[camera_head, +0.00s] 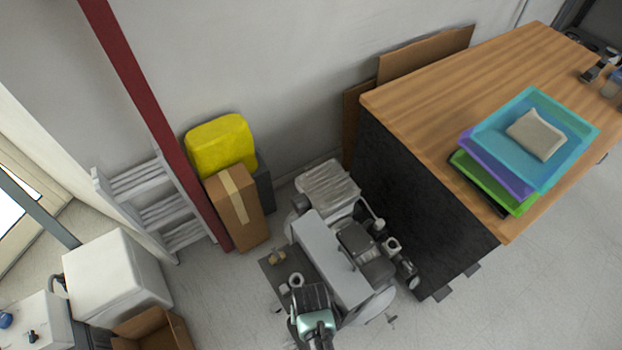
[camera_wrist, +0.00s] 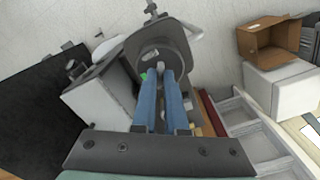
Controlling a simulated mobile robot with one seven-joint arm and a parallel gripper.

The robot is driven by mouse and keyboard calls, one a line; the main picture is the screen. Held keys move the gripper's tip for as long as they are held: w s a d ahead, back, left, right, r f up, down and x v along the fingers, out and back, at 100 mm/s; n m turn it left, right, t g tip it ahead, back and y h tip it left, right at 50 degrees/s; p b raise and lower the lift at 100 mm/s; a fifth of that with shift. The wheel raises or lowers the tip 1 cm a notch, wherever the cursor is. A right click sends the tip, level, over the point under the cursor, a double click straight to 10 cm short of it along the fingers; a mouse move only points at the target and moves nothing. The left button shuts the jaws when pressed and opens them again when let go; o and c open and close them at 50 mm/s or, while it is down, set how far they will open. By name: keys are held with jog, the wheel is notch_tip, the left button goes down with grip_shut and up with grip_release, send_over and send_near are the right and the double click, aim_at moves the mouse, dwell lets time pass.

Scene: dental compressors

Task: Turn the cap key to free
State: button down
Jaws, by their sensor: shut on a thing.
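The compressor (camera_head: 330,258) stands on the floor in the head view, beside the wooden counter. In the wrist view its round dark-grey end (camera_wrist: 168,50) faces my gripper. The two blue fingers of my gripper (camera_wrist: 160,76) reach this face and are close together, shut on a small part there, which I take to be the cap key. The fingers hide most of it, so its angle cannot be told. A small green mark (camera_wrist: 145,77) and a light-grey bit (camera_wrist: 152,66) show beside the fingertips. In the head view my mint-green hand (camera_head: 316,322) covers the contact spot.
A wooden counter (camera_head: 440,90) with stacked trays (camera_head: 490,125) stands at the right. A cardboard box (camera_head: 236,205), yellow container (camera_head: 220,145), red post (camera_head: 150,100) and white step ladder (camera_head: 155,205) are at the left.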

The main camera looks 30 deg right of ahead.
jog(key=c, duration=0.9)
grip_release()
jog(key=shift+c, duration=0.2)
jog(key=shift+r, duration=0.1)
notch_tip(320, 180, up, 13)
